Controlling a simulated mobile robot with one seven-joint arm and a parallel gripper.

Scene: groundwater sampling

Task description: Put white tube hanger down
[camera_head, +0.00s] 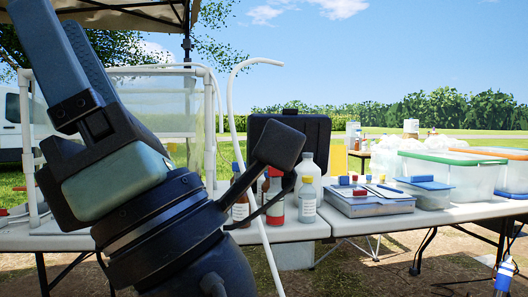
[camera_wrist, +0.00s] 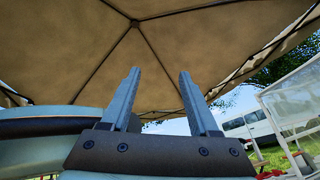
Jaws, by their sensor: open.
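My gripper (camera_head: 50,18) is raised at the upper left of the head view, fingers pointing up. In the wrist view my gripper (camera_wrist: 160,74) is open, with nothing between its two fingers and the canopy behind them. A thin white curved tube (camera_head: 233,78) arches above the table in the head view and hangs down past its front edge. My arm is in front of part of the scene, and the tube's far attachment is unclear. A white pipe frame (camera_head: 210,130) stands behind my gripper on the left table. I cannot tell which white piece is the hanger.
Bottles, including a white one (camera_head: 309,172), stand near the table edge before a black case (camera_head: 291,126). A grey box (camera_head: 369,204) with small items and clear bins with green (camera_head: 462,158) and orange lids are to the right. A tan canopy (camera_wrist: 90,50) is overhead.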

